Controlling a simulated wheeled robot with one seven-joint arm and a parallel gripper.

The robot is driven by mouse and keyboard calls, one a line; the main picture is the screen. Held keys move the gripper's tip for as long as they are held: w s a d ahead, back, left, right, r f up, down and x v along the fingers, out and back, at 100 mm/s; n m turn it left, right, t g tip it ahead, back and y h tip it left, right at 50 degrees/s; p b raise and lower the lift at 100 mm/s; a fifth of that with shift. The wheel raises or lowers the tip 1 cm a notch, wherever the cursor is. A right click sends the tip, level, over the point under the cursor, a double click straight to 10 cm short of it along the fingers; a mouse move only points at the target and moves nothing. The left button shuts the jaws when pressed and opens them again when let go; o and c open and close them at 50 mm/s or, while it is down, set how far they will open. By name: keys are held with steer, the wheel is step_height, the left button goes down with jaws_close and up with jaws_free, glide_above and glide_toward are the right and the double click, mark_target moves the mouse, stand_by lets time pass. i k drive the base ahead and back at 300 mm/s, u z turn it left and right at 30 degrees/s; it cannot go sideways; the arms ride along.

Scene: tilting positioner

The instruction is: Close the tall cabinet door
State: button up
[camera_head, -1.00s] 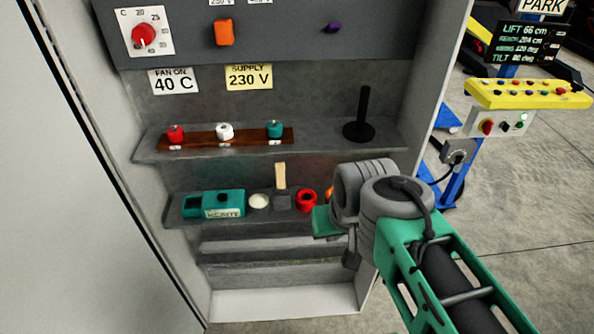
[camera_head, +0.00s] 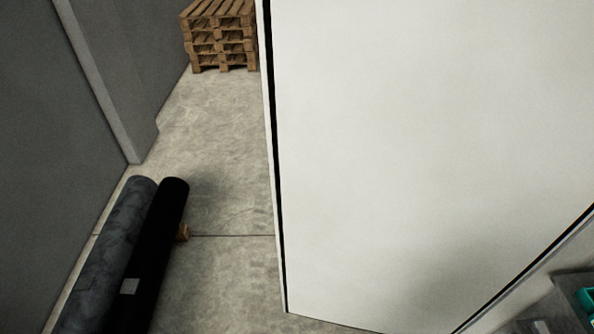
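The tall cabinet door (camera_head: 420,150) is a large white panel that fills the middle and right of the head view. It stands open, its free edge with a black seal strip (camera_head: 275,150) towards the left. At the lower right, a small part of the cabinet interior (camera_head: 562,300) shows past the door, with a bit of a teal item (camera_head: 588,298) on a shelf. My gripper and arm are out of view.
Two dark rolls (camera_head: 135,260) lie on the floor at the lower left, by a grey wall (camera_head: 50,120). Stacked wooden pallets (camera_head: 222,38) stand at the back. The concrete floor (camera_head: 225,150) between rolls and door is clear.

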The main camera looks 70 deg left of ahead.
mark_target(426, 157)
steer(key=u, duration=0.85)
steer(key=k, duration=1.15)
steer(key=u, duration=1.55)
steer(key=i, duration=1.05)
steer(key=u, duration=0.75)
steer(key=i, duration=1.75)
steer(key=z, duration=0.4)
